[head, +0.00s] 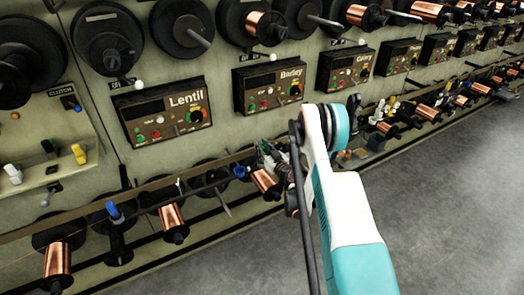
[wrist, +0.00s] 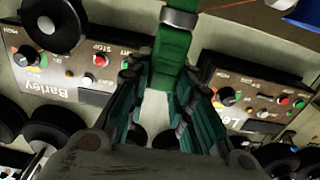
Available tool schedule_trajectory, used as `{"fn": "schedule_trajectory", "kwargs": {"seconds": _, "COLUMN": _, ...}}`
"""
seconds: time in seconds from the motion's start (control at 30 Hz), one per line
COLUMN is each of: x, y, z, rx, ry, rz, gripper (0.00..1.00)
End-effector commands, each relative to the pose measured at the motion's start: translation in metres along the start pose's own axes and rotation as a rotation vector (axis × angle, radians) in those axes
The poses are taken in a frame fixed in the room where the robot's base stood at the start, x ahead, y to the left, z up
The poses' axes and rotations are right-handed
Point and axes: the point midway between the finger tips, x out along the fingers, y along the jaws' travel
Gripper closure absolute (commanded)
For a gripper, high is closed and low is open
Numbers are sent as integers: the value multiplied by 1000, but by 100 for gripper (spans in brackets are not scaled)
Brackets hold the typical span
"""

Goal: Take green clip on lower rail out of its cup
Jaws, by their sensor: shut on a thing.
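In the wrist view, my gripper (wrist: 168,82) has its jaws on either side of the green clip (wrist: 171,58), shut on it. The clip runs up from between the fingertips to the top of the picture. A grey metal band (wrist: 180,19) goes around the clip near the top edge; I cannot tell whether it is the cup or part of the clip. In the head view, my gripper (head: 268,158) is at the lower rail (head: 145,189), below the Barley panel. The clip cannot be made out clearly there.
The Barley panel (head: 270,84) and Lentil panel (head: 163,110) are on the wall above. A blue clip (head: 240,172) is left of my gripper, and a copper spool (head: 265,184) is just below. More spools line the rail. The grey floor (head: 430,200) is clear.

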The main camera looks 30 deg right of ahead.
Motion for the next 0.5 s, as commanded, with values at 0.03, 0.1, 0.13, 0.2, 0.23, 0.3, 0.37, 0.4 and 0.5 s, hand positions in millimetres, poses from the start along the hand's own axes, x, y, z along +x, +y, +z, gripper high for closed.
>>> {"fn": "schedule_trajectory", "kwargs": {"seconds": 0.03, "x": 0, "y": 0, "z": -8, "rx": 0, "ry": 0, "rz": 0, "gripper": 100}}
{"fn": "schedule_trajectory", "kwargs": {"seconds": 0.1, "x": 0, "y": 0, "z": -20, "rx": 0, "ry": 0, "rz": 0, "gripper": 100}}
{"fn": "schedule_trajectory", "kwargs": {"seconds": 0.13, "x": 0, "y": 0, "z": -25, "rx": 0, "ry": 0, "rz": 0, "gripper": 100}}
{"fn": "schedule_trajectory", "kwargs": {"seconds": 0.2, "x": 0, "y": 0, "z": -41, "rx": 0, "ry": 0, "rz": 0, "gripper": 100}}
{"fn": "schedule_trajectory", "kwargs": {"seconds": 0.23, "x": 0, "y": 0, "z": -49, "rx": 0, "ry": 0, "rz": 0, "gripper": 100}}
{"fn": "schedule_trajectory", "kwargs": {"seconds": 0.3, "x": 0, "y": 0, "z": -69, "rx": 0, "ry": 0, "rz": 0, "gripper": 100}}
{"fn": "schedule_trajectory", "kwargs": {"seconds": 0.37, "x": -1, "y": 0, "z": -87, "rx": 0, "ry": 0, "rz": 0, "gripper": 100}}
{"fn": "schedule_trajectory", "kwargs": {"seconds": 0.4, "x": 0, "y": 0, "z": -98, "rx": 0, "ry": 0, "rz": 0, "gripper": 100}}
{"fn": "schedule_trajectory", "kwargs": {"seconds": 0.5, "x": -1, "y": 0, "z": -125, "rx": 0, "ry": 0, "rz": 0, "gripper": 100}}
